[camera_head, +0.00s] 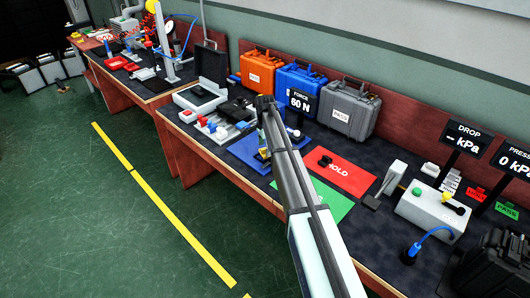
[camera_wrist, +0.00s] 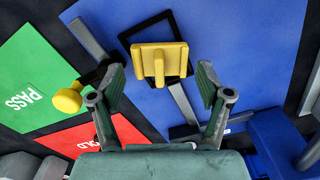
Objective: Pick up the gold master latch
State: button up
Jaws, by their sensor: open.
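A yellow-gold latch (camera_wrist: 158,62) shows in the wrist view, a block with a short upright bar on its near face. It sits over a black square frame (camera_wrist: 141,27) on a blue mat (camera_wrist: 240,50). My gripper (camera_wrist: 160,75) is open, with one finger on each side of the latch and a visible gap on both sides. Whether the fingertips are level with the latch is unclear. In the head view a small bit of yellow (camera_head: 264,154) shows beside my arm on the blue mat (camera_head: 243,152); my arm hides most of that spot.
A second yellow rounded part (camera_wrist: 67,101) lies left of the left finger. A red HOLD mat (camera_head: 355,180) and a green PASS mat (camera_head: 330,207) lie to the right. Orange (camera_head: 253,70), blue (camera_head: 290,80) and grey (camera_head: 347,108) cases stand along the back.

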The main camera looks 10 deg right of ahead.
jog(key=shift+f, duration=0.8)
jog(key=shift+s+r, duration=0.15)
grip_shut()
jog(key=shift+s, duration=0.15)
